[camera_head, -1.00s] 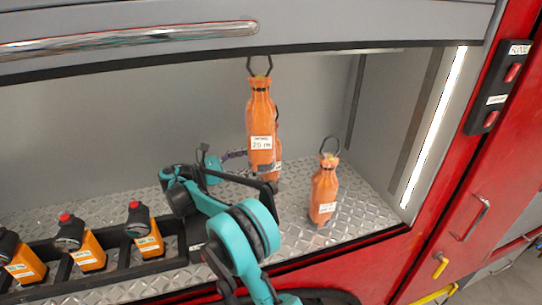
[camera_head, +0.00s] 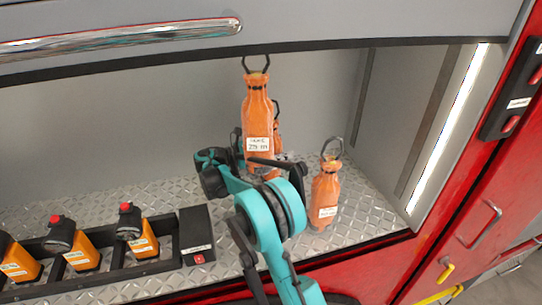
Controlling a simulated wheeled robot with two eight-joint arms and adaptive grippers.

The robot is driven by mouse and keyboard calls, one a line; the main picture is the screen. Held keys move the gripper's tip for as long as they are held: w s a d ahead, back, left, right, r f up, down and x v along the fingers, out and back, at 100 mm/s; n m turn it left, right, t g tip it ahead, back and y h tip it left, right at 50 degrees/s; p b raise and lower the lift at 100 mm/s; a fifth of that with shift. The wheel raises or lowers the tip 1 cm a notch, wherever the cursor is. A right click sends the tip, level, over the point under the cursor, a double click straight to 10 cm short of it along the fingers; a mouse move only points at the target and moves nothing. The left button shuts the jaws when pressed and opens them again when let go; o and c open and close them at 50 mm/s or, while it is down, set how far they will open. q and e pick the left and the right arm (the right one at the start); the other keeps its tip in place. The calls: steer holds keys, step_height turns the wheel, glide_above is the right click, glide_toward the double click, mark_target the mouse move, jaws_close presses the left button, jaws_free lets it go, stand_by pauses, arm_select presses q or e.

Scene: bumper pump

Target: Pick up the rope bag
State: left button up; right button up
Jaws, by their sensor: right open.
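A tall orange rope bag (camera_head: 257,118) with a white label and a dark loop on top stands upright in the locker. A second orange bag (camera_head: 278,130) is mostly hidden behind it. A smaller orange bag (camera_head: 325,195) with a loop stands to the right. My right gripper (camera_head: 254,152) is open at the lower part of the tall bag. One dark finger shows at the bag's left side and a dark part crosses in front of its base. Whether they touch the bag cannot be told. The bag's base is hidden. My left gripper is not in view.
A black rack (camera_head: 110,268) with several orange and black devices with red buttons stands on the left of the diamond-plate shelf (camera_head: 375,215). A black box (camera_head: 196,236) is at its right end. The raised grey shutter (camera_head: 330,18) hangs above. The right locker wall is close to the small bag.

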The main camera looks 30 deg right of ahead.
steer(key=shift+s+d, duration=0.1)
steer(key=shift+d, duration=0.05)
jaws_close()
stand_by(0.6)
